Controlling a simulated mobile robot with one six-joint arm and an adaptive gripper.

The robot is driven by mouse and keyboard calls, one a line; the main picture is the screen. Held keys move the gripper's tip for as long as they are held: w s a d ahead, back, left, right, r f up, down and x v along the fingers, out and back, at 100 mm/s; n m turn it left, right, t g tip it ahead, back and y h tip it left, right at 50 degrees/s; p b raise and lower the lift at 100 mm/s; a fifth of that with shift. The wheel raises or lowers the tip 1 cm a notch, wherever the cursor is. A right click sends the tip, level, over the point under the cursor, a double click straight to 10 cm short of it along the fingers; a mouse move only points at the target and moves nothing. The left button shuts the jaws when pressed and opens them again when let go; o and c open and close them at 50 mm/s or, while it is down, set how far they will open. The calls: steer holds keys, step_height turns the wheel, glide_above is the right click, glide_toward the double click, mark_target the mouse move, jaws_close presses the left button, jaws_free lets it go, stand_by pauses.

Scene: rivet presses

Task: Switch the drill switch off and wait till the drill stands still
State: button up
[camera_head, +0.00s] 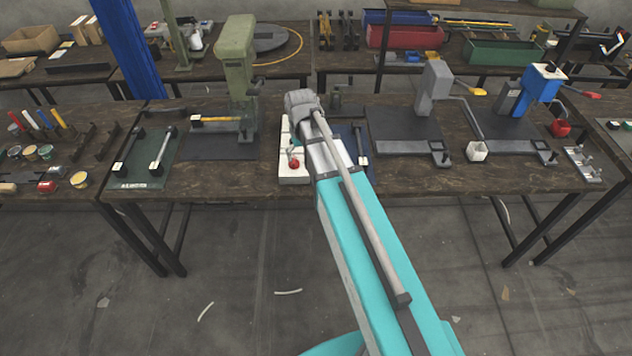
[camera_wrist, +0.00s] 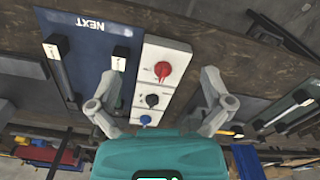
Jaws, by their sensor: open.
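A white switch panel (camera_head: 284,165) stands on the workbench, left of my arm's end in the head view. In the wrist view the panel (camera_wrist: 146,82) carries a red knob (camera_wrist: 163,69), a black knob (camera_wrist: 152,100) and a blue knob (camera_wrist: 146,119). Which knob is the drill switch is not clear. My gripper (camera_wrist: 161,80) is open and empty; its fingers show on either side of the panel, and contact cannot be judged. In the head view my arm hides the fingers. A green upright machine (camera_head: 235,60), possibly the drill, stands left of the panel; whether it turns cannot be told.
A blue mat (camera_wrist: 82,45) marked NEXT lies beside the panel with dark-ended bars on it. A grey press (camera_head: 433,90) and a blue press (camera_head: 540,88) stand to the right. A green mat (camera_head: 143,175) lies at the left. Bare bench shows along the front edge.

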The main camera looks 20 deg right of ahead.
steer(key=s+r+p, duration=0.1)
steer(key=s, duration=1.1)
steer(key=shift+s+d+m, duration=0.2)
steer(key=shift+s+m, duration=0.05)
steer(key=shift+m, duration=0.05)
steer(key=shift+s, duration=0.35)
stand_by(2.1)
